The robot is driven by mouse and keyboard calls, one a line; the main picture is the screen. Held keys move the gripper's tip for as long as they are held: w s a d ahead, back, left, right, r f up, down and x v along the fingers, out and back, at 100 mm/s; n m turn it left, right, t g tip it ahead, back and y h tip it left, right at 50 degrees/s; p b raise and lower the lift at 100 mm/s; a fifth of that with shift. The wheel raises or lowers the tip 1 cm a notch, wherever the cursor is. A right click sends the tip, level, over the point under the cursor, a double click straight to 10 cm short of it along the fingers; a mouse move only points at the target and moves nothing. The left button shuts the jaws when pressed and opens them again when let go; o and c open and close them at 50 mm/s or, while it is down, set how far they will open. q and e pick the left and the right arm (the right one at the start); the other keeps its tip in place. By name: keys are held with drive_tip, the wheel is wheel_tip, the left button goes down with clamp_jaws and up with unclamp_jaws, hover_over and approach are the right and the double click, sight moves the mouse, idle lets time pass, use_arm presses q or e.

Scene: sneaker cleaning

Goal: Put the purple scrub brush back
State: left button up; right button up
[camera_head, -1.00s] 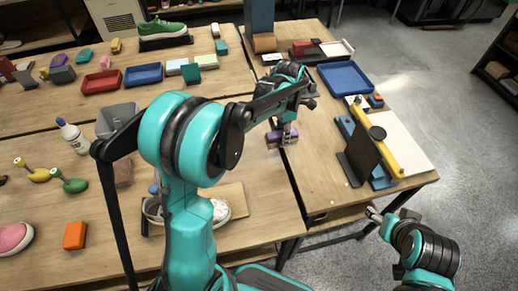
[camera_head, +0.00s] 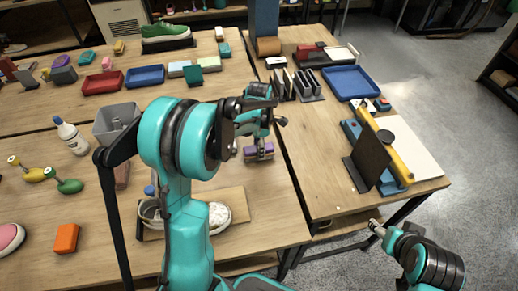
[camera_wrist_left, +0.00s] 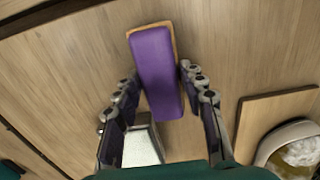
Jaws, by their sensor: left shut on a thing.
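The purple scrub brush (camera_head: 258,152) is a purple block with a tan edge. My left gripper (camera_head: 257,143) is shut on it and holds it over the right part of the left table. In the left wrist view the brush (camera_wrist_left: 158,70) lies between the two fingers, with plain wood around it. I cannot tell its exact height above the table. A white speckled block-like thing (camera_wrist_left: 142,148) shows near the finger bases. My right gripper (camera_head: 376,226) is at the lower right, off the table; its jaws are too small to read.
A dark slotted rack (camera_head: 301,87), a blue tray (camera_head: 349,81) and an upright dark panel (camera_head: 370,158) stand on the right table. A grey bin (camera_head: 110,125) is at left. Wood around the brush is clear.

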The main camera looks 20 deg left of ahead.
use_arm(q)
drive_tip(key=shift+f, duration=0.1)
drive_tip(key=o, duration=1)
drive_tip(key=s+d+r+m+t+p, duration=0.1)
drive_tip(key=s+r+m+p, duration=0.15)
drive_tip(key=r, duration=0.55)
drive_tip(key=s+d+r+m+t+p, duration=0.15)
drive_tip(key=r+m, duration=0.25)
drive_tip(key=r, duration=0.4)
drive_tip(key=s+d+m+t, duration=0.2)
drive_tip(key=s+d+m, duration=0.1)
drive_tip(key=s+m, duration=0.4)
drive_tip(key=s+d+m+t, duration=0.2)
drive_tip(key=s+m, duration=0.5)
drive_tip(key=m, duration=0.5)
drive_tip(key=shift+s+d+f+t, duration=0.25)
drive_tip(key=shift+s+d+t, duration=0.1)
drive_tip(key=shift+s+d, duration=0.05)
